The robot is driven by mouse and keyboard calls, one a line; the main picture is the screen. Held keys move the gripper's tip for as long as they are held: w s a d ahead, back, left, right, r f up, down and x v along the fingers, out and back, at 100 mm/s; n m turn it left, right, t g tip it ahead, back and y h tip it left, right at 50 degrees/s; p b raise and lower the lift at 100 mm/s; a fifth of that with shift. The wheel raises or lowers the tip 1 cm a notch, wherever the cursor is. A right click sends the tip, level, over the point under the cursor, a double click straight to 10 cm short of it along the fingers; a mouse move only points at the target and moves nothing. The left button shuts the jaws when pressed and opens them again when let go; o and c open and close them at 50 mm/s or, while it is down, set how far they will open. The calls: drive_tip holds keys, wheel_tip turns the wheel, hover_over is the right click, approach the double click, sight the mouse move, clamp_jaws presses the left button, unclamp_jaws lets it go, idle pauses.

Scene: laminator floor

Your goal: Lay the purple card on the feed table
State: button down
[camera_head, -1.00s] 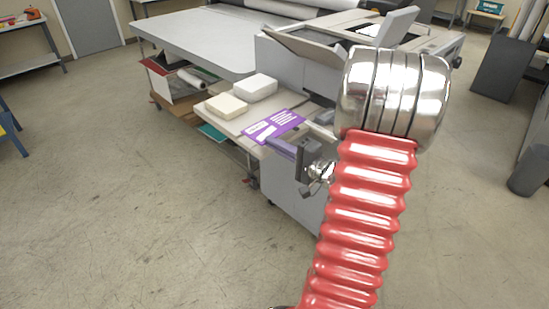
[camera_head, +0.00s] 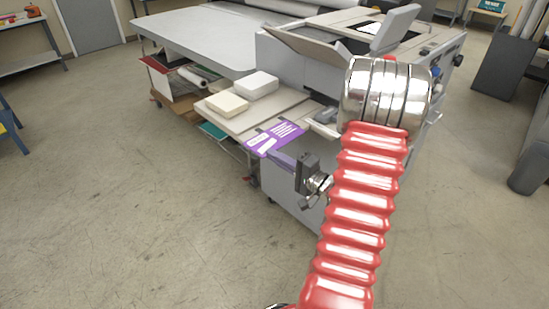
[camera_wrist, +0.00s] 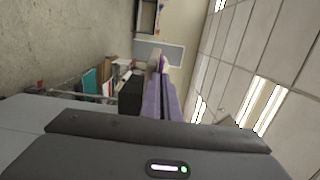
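The purple card (camera_head: 275,138) with white print shows in the head view at the near edge of a beige table (camera_head: 240,123) joined to the grey laminator. That table looks like the feed table. The card lies flat above or at its edge; I cannot tell if it touches. My gripper (camera_head: 284,160) has lavender fingers and reaches left from its dark grey body to the card's near edge. It appears shut on the card. In the wrist view the fingers (camera_wrist: 160,100) lie close together, with a small purple part of the card (camera_wrist: 163,63) at their tips.
Two off-white blocks, a nearer cream one (camera_head: 227,103) and a whiter one (camera_head: 257,85), sit on the beige table behind the card. The laminator (camera_head: 300,65) rises behind. A large grey table (camera_head: 195,38) stands behind left. Floor (camera_head: 120,200) is clear at left.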

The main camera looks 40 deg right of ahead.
drive_tip(key=shift+f, duration=0.2)
drive_tip(key=c, duration=2)
unclamp_jaws()
drive_tip(key=s, duration=0.8)
drive_tip(key=s+d, duration=0.1)
drive_tip(key=s, duration=0.3)
drive_tip(key=shift+d+r, duration=0.1)
drive_tip(key=shift+w, duration=0.1)
